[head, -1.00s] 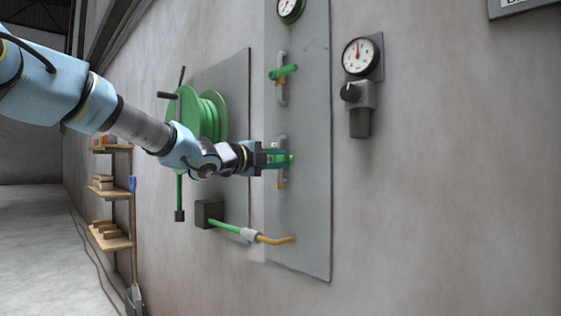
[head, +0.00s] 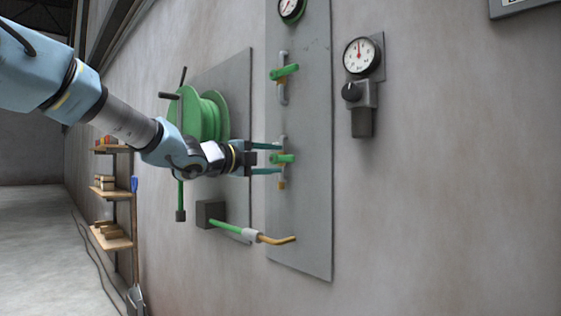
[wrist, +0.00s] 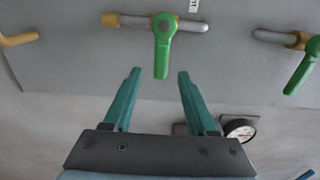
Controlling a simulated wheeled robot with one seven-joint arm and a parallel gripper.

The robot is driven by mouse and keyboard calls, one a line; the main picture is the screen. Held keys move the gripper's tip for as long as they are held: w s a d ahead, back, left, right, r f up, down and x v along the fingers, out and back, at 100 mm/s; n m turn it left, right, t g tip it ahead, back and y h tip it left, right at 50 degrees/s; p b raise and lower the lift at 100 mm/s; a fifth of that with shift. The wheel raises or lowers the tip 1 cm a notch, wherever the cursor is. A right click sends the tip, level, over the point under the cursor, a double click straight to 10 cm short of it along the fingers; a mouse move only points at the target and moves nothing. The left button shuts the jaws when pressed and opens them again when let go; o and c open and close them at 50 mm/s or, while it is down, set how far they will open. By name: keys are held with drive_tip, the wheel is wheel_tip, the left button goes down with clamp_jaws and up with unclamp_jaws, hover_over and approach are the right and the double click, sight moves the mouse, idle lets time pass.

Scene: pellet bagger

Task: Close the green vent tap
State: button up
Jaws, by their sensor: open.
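Two green lever taps sit on short pipes on the grey wall panel. Which one is called the vent tap I cannot tell. The lower tap (head: 284,158) is in front of my gripper (head: 279,158), and its lever lies crosswise to its pipe. In the wrist view this tap (wrist: 162,42) is central, brass on one side and a steel pipe on the other. My gripper (wrist: 159,72) is open, with the lever's end between its fingertips and a gap on both sides. The upper tap (head: 284,72) shows at the right of the wrist view (wrist: 304,67), its lever slanted across its pipe.
A green hose reel (head: 203,117) hangs left of the panel (head: 310,215). A hose with a yellow end (head: 275,240) reaches the panel below the taps. A gauge with a black knob (head: 359,55) is on the wall to the right. Shelves (head: 112,188) stand far left.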

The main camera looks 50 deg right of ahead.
drive_tip(key=a, duration=0.7)
drive_tip(key=shift+w+a, duration=0.2)
drive_tip(key=shift+a, duration=0.05)
drive_tip(key=w+a+f+n+t+y, duration=0.5)
drive_tip(key=w+a+f+n+t, duration=0.2)
drive_tip(key=w+a+f+n, duration=0.55)
drive_tip(key=w+a+f+n+t+y, duration=0.1)
drive_tip(key=w+a+f+n+y, duration=0.25)
drive_tip(key=a+f, duration=0.4)
drive_tip(key=w+a+f+n+t+y, duration=0.1)
drive_tip(key=w+a+f+n+y, duration=0.3)
drive_tip(key=a, duration=0.6)
drive_tip(key=s+a+f+n+g+y, duration=0.3)
drive_tip(key=s+a+f+n, duration=0.5)
drive_tip(key=a, duration=0.3)
drive_tip(key=s+a+f+n+g+y, duration=0.25)
drive_tip(key=s+a+f+n, duration=0.25)
drive_tip(key=s+a+n, duration=0.45)
wheel_tip(320, 180, up, 15)
drive_tip(key=a+m+p, duration=0.1)
drive_tip(key=m+p, duration=0.1)
drive_tip(key=p, duration=1.2)
drive_tip(key=shift+a+g+p, duration=0.25)
drive_tip(key=shift+g+p, duration=0.05)
drive_tip(key=shift+g, duration=0.15)
